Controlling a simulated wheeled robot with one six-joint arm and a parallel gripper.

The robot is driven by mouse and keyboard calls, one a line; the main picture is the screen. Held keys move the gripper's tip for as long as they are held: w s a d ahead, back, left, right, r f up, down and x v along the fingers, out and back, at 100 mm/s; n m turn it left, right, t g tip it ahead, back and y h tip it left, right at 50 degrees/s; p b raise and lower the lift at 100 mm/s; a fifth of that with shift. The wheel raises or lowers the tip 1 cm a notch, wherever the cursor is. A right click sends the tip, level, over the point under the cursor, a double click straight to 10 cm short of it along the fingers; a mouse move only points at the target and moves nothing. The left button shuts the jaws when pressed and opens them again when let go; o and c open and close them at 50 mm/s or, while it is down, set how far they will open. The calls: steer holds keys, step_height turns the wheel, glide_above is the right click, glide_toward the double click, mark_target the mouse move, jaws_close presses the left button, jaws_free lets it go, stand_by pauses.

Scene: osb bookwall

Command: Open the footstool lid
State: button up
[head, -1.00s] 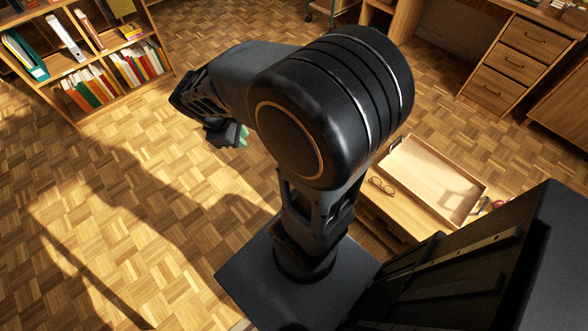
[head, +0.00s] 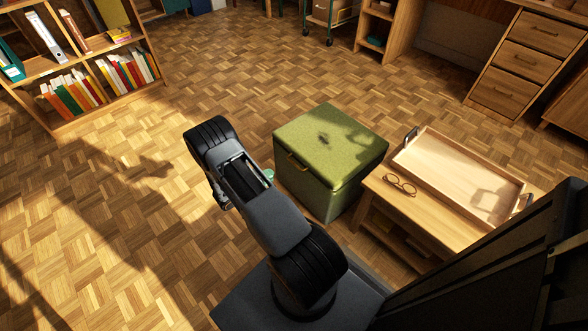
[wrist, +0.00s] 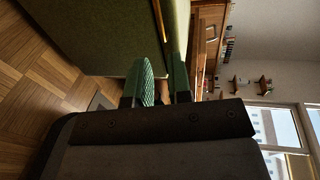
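The green footstool (head: 318,190) stands on the parquet floor in the middle of the head view. Its lid (head: 345,135) lies flat and shut on top, with a small dark patch near the middle. A tan pull loop (head: 296,162) is on the lid's near-left edge. My gripper (head: 268,176) is at the footstool's left side, mostly hidden behind my wrist. In the wrist view the green fingers (wrist: 160,70) are apart with nothing between them. The footstool's side (wrist: 95,35) and the tan loop (wrist: 160,20) lie just ahead of the fingertips; contact cannot be told.
A low wooden table (head: 440,225) with a tray (head: 455,172) and glasses (head: 400,185) stands close to the footstool's right. A bookshelf (head: 75,60) is at the upper left, and a drawer unit (head: 510,65) at the upper right. The floor at left is clear.

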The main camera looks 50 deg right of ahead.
mark_target(294, 163)
steer(key=b+x, duration=0.3)
steer(key=x, duration=1)
steer(key=shift+d+f+b, duration=0.15)
steer(key=shift+d+b, duration=0.05)
steer(key=shift+b, duration=0.2)
jaws_close()
